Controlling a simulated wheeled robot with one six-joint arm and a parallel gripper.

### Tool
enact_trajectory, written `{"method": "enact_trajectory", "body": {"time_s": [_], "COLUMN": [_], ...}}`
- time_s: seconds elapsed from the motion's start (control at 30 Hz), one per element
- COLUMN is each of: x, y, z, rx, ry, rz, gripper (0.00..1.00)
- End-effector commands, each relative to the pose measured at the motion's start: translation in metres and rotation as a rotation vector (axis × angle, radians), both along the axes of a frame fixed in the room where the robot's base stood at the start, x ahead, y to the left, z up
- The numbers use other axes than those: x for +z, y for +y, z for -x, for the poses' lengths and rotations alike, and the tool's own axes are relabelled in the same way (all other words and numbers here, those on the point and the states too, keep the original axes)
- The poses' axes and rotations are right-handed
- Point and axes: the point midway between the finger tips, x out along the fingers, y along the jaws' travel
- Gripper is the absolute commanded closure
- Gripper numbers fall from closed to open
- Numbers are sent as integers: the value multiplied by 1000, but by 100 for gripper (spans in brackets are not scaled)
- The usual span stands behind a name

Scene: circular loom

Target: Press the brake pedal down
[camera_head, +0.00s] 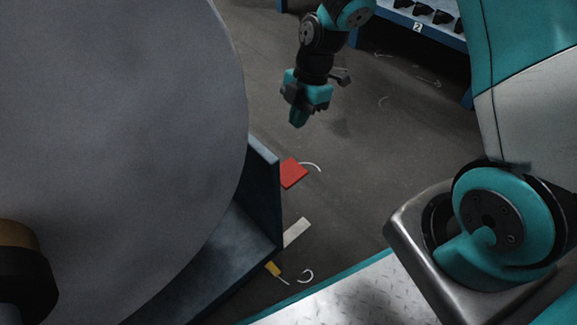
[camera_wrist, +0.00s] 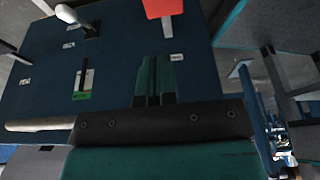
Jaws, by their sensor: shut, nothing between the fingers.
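A flat red pedal (camera_head: 293,173) sticks out from the side of the dark blue machine frame in the head view, low near the floor. I take it to be the brake pedal. In the wrist view a red plate (camera_wrist: 163,8) on a pale stem shows at the top edge, partly cut off, beyond my fingertips. My gripper (camera_head: 298,120) hangs pointing down, above the pedal in the head picture and apart from it. In the wrist view my gripper's teal fingers (camera_wrist: 154,62) are together with nothing between them.
A large grey disc (camera_head: 110,130) and the blue frame (camera_head: 262,200) fill the left. A pale bar (camera_head: 297,232) and a yellow piece (camera_head: 272,268) lie below the pedal. The wrist view shows a white-knobbed lever (camera_wrist: 66,13) on a blue panel.

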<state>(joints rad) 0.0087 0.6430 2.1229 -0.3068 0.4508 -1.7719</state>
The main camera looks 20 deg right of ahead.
Motion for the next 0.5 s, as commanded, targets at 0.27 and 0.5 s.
{"method": "enact_trajectory", "body": {"time_s": [0.27,0.5], "x": [-5,-47], "y": [2,12], "z": [1,5], "rx": [-1,-1], "ry": [1,4], "rz": [-1,0], "gripper": [100,100]}}
